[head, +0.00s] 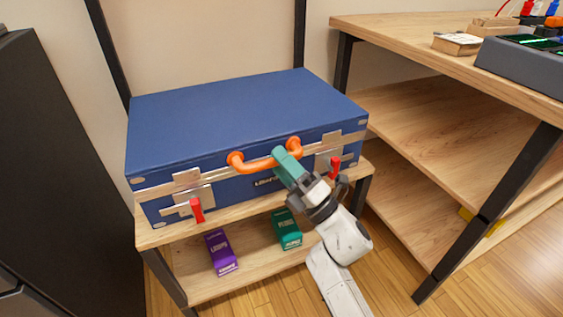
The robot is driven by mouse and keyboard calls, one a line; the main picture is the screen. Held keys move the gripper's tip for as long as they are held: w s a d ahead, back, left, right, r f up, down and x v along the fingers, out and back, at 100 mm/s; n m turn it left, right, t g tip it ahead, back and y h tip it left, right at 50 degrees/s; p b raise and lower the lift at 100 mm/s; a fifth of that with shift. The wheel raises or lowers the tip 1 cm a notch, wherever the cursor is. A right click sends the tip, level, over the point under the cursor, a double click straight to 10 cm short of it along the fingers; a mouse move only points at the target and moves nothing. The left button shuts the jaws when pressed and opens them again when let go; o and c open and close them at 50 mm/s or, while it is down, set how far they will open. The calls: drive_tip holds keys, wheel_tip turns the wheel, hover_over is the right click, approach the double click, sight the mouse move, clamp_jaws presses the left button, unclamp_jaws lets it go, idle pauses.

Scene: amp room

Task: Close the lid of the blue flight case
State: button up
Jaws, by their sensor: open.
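The blue flight case (225,119) stands on the top board of a low wooden shelf. Its lid (240,103) looks down on the body, with the metal edges meeting along the front; whether a thin gap is left I cannot tell. An orange handle (238,162) is on the front, between two latches with red tabs (197,210). My gripper (283,160) is at the front of the case, at the right half of the orange handle, and hides part of it. Its teal fingers are open; whether they touch the handle or lid I cannot tell.
On the lower board stand a purple box (221,251) and a green box (287,229). A wooden workbench (395,30) with dark legs is at the right, with equipment on top. A dark cabinet (50,160) is at the left. Some wooden floor shows in front.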

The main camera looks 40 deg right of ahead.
drive_tip(key=p+v, duration=0.2)
drive_tip(key=v, duration=0.8)
drive_tip(key=shift+s+f, duration=0.25)
drive_tip(key=shift+s, duration=0.1)
drive_tip(key=shift+d, duration=0.1)
drive_tip(key=d+f+m+g+h, duration=0.5)
drive_tip(key=f+m+g+h, duration=0.55)
drive_tip(key=m, duration=0.65)
drive_tip(key=s+a+f+m+g+y+p, duration=0.1)
drive_tip(key=s+a+f+m+g+y, duration=0.25)
drive_tip(key=s+a+g, duration=0.4)
drive_tip(key=s+a+f+m+g+y, duration=0.3)
drive_tip(key=s+a+f+g, duration=0.15)
drive_tip(key=s, duration=0.65)
wheel_tip(320, 180, up, 37)
drive_tip(key=p, duration=3.7)
drive_tip(key=shift+w+d+f, duration=0.2)
drive_tip(key=shift+d+f, duration=0.05)
drive_tip(key=shift+d, duration=0.1)
